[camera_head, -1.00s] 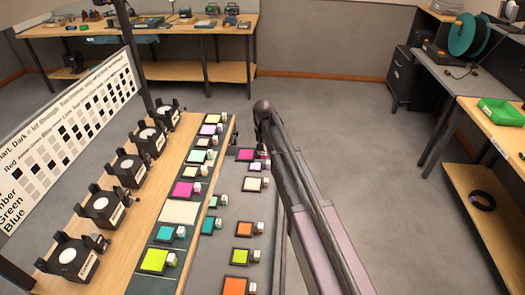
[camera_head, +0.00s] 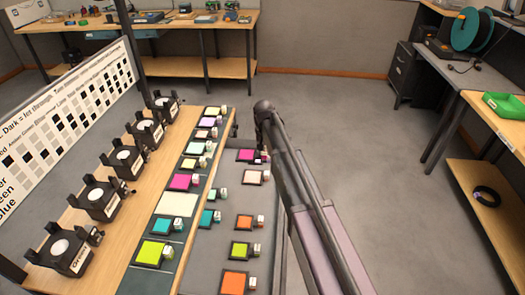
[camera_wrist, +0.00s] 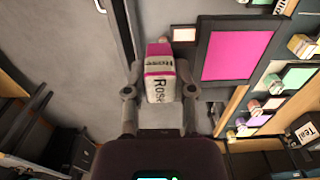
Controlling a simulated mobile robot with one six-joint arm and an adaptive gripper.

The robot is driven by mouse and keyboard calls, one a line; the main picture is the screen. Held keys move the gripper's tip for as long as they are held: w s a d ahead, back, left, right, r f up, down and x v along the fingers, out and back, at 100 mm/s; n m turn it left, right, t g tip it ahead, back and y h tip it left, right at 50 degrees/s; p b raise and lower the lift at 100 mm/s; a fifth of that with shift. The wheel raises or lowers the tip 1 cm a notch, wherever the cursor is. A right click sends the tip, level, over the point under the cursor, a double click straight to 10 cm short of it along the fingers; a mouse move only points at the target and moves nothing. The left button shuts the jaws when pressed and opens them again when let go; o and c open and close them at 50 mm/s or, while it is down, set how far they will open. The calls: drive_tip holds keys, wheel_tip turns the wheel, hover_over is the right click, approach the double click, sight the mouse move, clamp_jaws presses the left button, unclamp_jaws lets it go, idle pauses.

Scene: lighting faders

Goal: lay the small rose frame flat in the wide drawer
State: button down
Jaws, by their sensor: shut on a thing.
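The small rose frame is a magenta square with a dark border (camera_head: 246,155). It is over the far part of the wide grey drawer (camera_head: 209,256), and it shows large in the wrist view (camera_wrist: 236,56). My gripper (camera_wrist: 160,92) is shut on its white tag block, which reads "Rose" (camera_wrist: 160,82). In the head view my arm hides most of the gripper. The frame looks about level. I cannot tell whether it touches the drawer bottom.
A pale pink frame (camera_head: 254,177) lies close on the near side of the rose frame. Orange (camera_head: 243,222) and lime (camera_head: 240,250) frames lie nearer in the drawer. Left is a rack with a larger magenta frame (camera_head: 180,182) and several others. Lamps (camera_head: 101,198) stand beyond on the bench.

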drive_tip(key=shift+f+b, duration=12.25)
drive_tip(key=shift+f, duration=0.25)
drive_tip(key=shift+f+b, duration=1.3)
drive_tip(key=shift+c, duration=1.9)
unclamp_jaws()
drive_tip(key=shift+r, duration=0.1)
wheel_tip(320, 180, up, 7)
drive_tip(key=p, duration=0.7)
drive_tip(key=shift+s, duration=0.1)
